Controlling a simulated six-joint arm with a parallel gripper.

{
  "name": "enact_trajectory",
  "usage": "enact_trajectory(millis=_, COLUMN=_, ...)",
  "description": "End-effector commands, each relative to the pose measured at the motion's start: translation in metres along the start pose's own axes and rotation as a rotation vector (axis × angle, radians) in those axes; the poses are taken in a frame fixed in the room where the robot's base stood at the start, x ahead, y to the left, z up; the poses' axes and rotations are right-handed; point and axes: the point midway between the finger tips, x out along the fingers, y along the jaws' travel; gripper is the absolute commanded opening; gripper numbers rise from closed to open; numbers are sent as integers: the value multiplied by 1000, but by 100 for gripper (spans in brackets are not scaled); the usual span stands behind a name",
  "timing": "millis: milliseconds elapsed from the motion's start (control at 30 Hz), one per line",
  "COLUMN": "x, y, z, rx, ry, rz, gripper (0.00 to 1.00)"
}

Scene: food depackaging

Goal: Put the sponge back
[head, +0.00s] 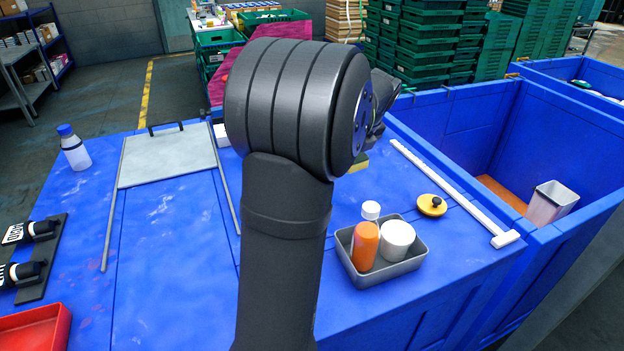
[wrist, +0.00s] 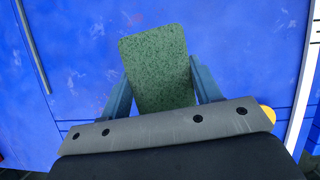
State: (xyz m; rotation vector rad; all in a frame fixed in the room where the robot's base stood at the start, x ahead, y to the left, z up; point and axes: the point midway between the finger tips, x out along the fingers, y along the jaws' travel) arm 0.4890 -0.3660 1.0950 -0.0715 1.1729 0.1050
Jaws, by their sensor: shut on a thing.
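The sponge (wrist: 158,62) shows in the wrist view as a green speckled block. It sits between the two fingers of my gripper (wrist: 162,88), which is shut on it. Blue table surface shows around it; I cannot tell how high above the table it is. In the head view my arm hides most of the gripper, and only a small yellowish-green edge of the sponge (head: 359,163) shows to the right of the arm.
A grey tray (head: 385,277) holds an orange bottle and white containers. A yellow lid (head: 432,205) lies beside a long white bar (head: 450,190). A deep blue bin (head: 560,150) is at the right. A white board (head: 168,158) lies at the left, near a bottle (head: 74,148).

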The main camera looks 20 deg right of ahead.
Motion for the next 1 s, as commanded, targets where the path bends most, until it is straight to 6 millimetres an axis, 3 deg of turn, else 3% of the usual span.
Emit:
enact_trajectory(millis=267, x=6, y=2, z=6, rx=108, ry=1, rz=-43, gripper=36)
enact_trajectory(millis=700, x=89, y=41, z=60, rx=108, ry=3, rz=-42, gripper=36)
enact_trajectory(millis=1000, x=110, y=48, z=71, rx=111, ry=1, rz=-44, gripper=36)
